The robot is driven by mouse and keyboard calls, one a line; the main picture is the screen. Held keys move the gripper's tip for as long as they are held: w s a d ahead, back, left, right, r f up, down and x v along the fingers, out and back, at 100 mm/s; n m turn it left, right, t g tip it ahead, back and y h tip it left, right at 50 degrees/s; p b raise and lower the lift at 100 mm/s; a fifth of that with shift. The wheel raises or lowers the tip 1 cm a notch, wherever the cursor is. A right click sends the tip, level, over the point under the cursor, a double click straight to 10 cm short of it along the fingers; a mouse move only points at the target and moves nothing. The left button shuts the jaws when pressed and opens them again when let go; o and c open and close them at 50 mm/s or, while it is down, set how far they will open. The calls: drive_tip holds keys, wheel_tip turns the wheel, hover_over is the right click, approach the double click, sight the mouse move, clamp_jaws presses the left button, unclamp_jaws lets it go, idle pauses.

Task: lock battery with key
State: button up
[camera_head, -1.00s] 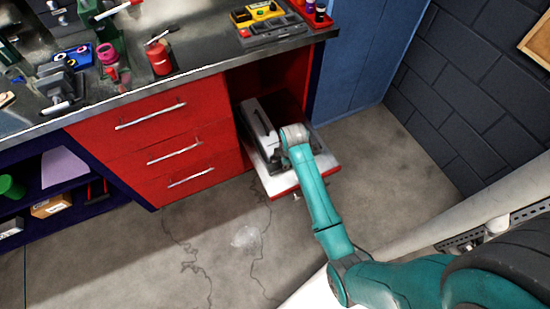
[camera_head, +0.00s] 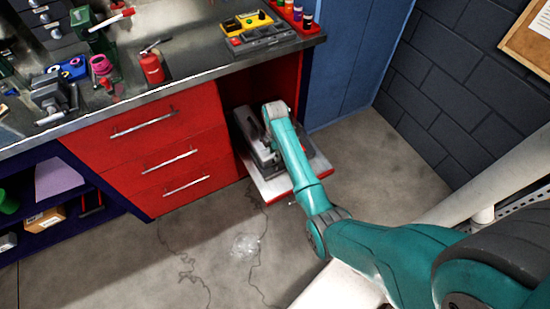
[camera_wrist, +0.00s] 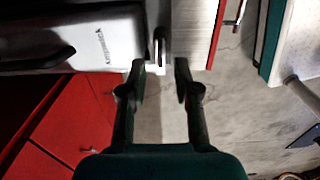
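The battery (camera_wrist: 95,38) is a pale box with dark lettering and a dark handle slot, at the upper left of the wrist view. In the head view, the battery (camera_head: 247,124) sits partly under my arm on a pull-out tray (camera_head: 281,187). A small upright metal piece, seemingly the key (camera_wrist: 160,42), stands at the battery's right end. My gripper (camera_wrist: 161,72) is open, its two dark fingers apart with the metal piece just beyond the gap between them. I cannot tell whether they touch it. In the head view my arm hides the gripper.
The tray sticks out of a bay in the red workbench, beside red drawers (camera_head: 165,150). The bench top (camera_head: 190,65) carries a red can (camera_head: 152,68), a yellow-and-grey case (camera_head: 258,32) and tools. The concrete floor (camera_head: 220,250) in front is clear.

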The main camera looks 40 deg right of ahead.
drive_tip(key=shift+f, duration=2.05)
clamp_jaws()
